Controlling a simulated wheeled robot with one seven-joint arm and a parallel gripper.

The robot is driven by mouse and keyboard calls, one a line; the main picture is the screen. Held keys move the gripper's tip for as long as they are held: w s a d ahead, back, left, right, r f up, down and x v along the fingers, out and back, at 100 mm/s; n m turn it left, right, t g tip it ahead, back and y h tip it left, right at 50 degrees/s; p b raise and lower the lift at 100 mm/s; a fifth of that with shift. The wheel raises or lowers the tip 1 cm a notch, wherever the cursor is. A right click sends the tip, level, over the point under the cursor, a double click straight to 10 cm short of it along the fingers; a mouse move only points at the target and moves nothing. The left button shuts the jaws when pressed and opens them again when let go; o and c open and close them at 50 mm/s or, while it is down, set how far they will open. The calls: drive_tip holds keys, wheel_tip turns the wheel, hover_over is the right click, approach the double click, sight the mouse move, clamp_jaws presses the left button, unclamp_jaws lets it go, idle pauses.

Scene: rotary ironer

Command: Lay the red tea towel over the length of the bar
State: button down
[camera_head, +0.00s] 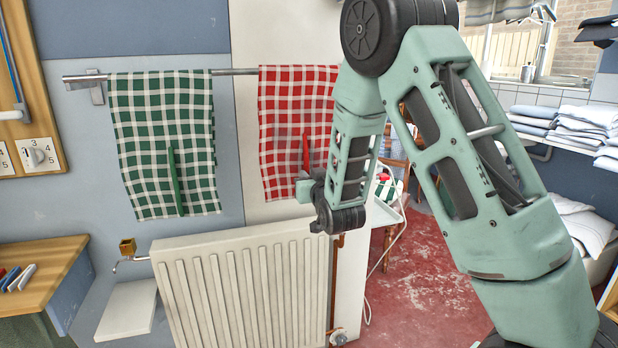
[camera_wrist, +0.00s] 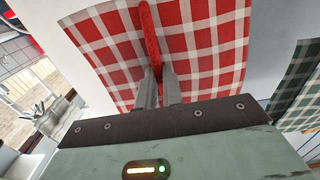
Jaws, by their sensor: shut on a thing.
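The red and white checked tea towel (camera_head: 283,130) hangs flat at the bar (camera_head: 236,71), right of the green towel. Its top edge is level with the bar; I cannot tell whether it rests on it. A stiff red strip (camera_head: 306,151) stands out from its front. In the wrist view the towel (camera_wrist: 205,40) fills the upper middle, with the red strip (camera_wrist: 149,35) running down between my fingers. My gripper (camera_wrist: 158,85) is shut on that strip. In the head view, my arm hides the towel's right edge and the bar's right end.
A green checked towel (camera_head: 160,130) with a green strip hangs on the bar's left part. A white radiator (camera_head: 245,285) stands below. A wooden counter (camera_head: 45,275) is at left, and shelves of folded linen (camera_head: 570,125) are at right.

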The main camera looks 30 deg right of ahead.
drive_tip(key=shift+f+b, duration=0.35)
drive_tip(key=shift+b, duration=0.05)
drive_tip(key=c, duration=1.5)
unclamp_jaws()
drive_tip(key=shift+o, duration=0.2)
